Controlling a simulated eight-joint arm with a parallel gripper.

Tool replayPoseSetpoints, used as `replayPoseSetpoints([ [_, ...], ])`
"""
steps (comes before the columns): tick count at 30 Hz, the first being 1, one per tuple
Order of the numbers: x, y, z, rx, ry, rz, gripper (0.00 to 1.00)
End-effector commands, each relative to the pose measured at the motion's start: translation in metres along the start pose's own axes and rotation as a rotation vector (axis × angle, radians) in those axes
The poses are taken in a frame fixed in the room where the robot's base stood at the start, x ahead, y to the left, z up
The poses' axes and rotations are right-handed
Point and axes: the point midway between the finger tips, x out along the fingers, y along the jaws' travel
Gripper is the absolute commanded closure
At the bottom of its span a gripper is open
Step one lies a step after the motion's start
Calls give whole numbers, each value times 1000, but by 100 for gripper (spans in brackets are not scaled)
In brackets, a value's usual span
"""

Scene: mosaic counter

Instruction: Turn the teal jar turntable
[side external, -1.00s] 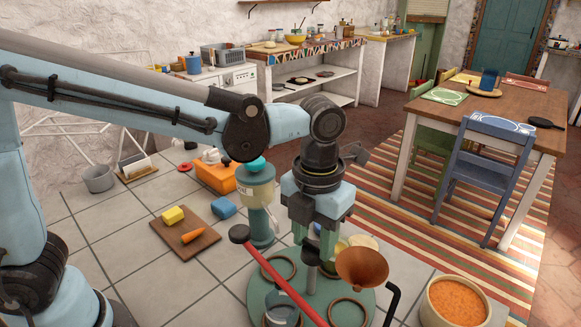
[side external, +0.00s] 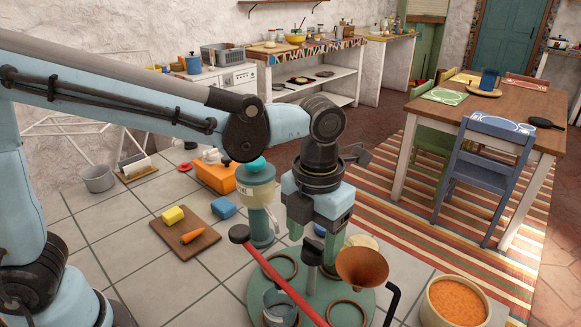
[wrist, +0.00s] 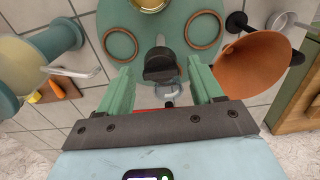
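The teal turntable (side external: 326,287) is a round disc on the tiled counter, and it also shows in the wrist view (wrist: 182,17). Several brown rings lie on it, along with a glass jar (side external: 279,306) near its front edge. A post with a dark knob (side external: 312,252) rises from it; the knob (wrist: 160,64) also shows in the wrist view. My gripper (side external: 313,243) is open over the turntable, with one green finger on each side of the knob. In the wrist view my gripper (wrist: 163,78) shows gaps between both fingers and the knob. The far part of the disc is partly hidden.
A copper funnel (side external: 362,267) stands close right of my gripper. A red bar (side external: 282,279) slants across the front left. A teal and cream grinder-like object (side external: 257,205) stands behind left. A bowl of orange food (side external: 457,302) is at right; a cutting board (side external: 168,237) is at left.

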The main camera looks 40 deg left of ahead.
Motion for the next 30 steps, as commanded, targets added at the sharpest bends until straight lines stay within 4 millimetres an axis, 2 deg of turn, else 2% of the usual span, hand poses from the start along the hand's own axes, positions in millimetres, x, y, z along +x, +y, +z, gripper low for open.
replayPoseSetpoints([
  [11, 0, -1, 0, -67, 0, -3, 32],
  [30, 0, -1, 0, -740, 0, -3, 32],
])
